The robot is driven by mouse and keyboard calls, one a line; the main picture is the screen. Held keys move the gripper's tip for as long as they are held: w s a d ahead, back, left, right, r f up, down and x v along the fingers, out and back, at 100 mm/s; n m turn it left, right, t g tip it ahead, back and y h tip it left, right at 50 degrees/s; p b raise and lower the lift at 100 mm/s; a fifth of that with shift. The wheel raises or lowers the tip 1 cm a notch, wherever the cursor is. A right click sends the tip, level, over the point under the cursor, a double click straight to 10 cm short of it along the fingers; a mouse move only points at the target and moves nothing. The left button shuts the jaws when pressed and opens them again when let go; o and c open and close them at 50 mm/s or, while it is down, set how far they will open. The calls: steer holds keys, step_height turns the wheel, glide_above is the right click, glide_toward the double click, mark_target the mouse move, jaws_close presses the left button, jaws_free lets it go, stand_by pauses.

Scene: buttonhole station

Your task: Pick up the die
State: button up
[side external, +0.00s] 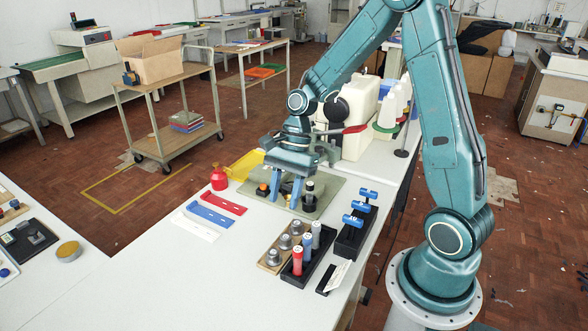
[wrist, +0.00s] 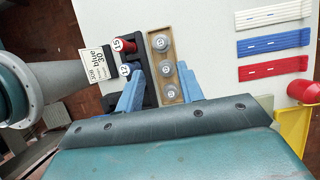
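No piece is plainly marked as the die. A black rack (side external: 293,279) holds upright red (side external: 297,262), blue (side external: 307,246) and grey (side external: 316,233) capped cylinders. In the wrist view my gripper (wrist: 160,67) partly hides the racks.
A printed card (wrist: 98,65) reads "blue 30". White, blue (side external: 217,214) and red strips lie left, near a red bottle (side external: 219,177). A dark post (side external: 309,194) stands close to my fingers.

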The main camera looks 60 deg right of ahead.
glide_above(273, 252)
steer(key=d, duration=0.3)
steer(key=shift+a+f, duration=0.15)
steer(key=shift+f, duration=1.85)
steer(key=shift+a+f, duration=0.1)
steer(key=shift+f, duration=1.85)
steer(key=shift+x, duration=2.55)
steer(key=shift+d, duration=0.1)
jaws_close()
steer(key=shift+r, duration=0.15)
step_height(273, 252, up, 20)
